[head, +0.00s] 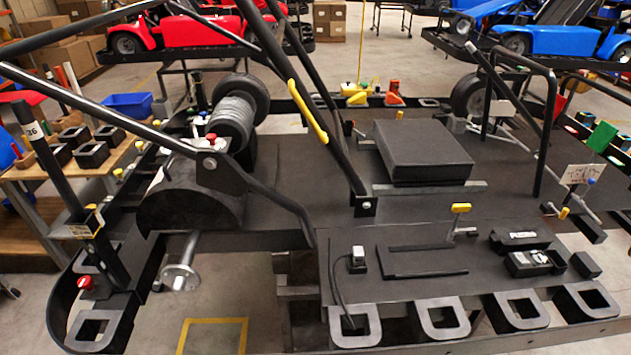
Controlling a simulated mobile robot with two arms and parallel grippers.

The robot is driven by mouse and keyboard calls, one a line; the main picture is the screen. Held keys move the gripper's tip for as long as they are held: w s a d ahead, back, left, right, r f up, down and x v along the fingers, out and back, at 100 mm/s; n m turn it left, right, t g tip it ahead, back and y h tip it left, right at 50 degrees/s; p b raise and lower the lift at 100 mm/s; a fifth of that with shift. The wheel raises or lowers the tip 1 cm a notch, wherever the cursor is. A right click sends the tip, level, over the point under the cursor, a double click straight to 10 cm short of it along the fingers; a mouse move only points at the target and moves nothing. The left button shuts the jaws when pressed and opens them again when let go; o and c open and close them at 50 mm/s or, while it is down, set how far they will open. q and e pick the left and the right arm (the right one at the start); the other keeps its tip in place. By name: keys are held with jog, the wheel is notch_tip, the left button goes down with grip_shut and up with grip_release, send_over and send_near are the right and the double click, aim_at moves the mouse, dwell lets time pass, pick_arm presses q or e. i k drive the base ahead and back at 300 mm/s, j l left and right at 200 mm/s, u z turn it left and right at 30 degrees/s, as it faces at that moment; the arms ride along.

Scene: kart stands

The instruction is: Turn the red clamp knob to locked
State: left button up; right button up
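A red knob (86,283) sits on the black kart frame at the lower left, beside a square bracket. I cannot tell from this view which one is the clamp knob, or whether either is locked. Neither of my grippers is in view.
The black kart (290,208) fills the middle, with bars crossing above its left half. A wooden bench (42,165) with black blocks and a blue bin (128,104) stands at the left. A yellow-handled lever (461,208) rises from the front deck.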

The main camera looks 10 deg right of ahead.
aim_at(85, 281)
jog(key=u, duration=1.25)
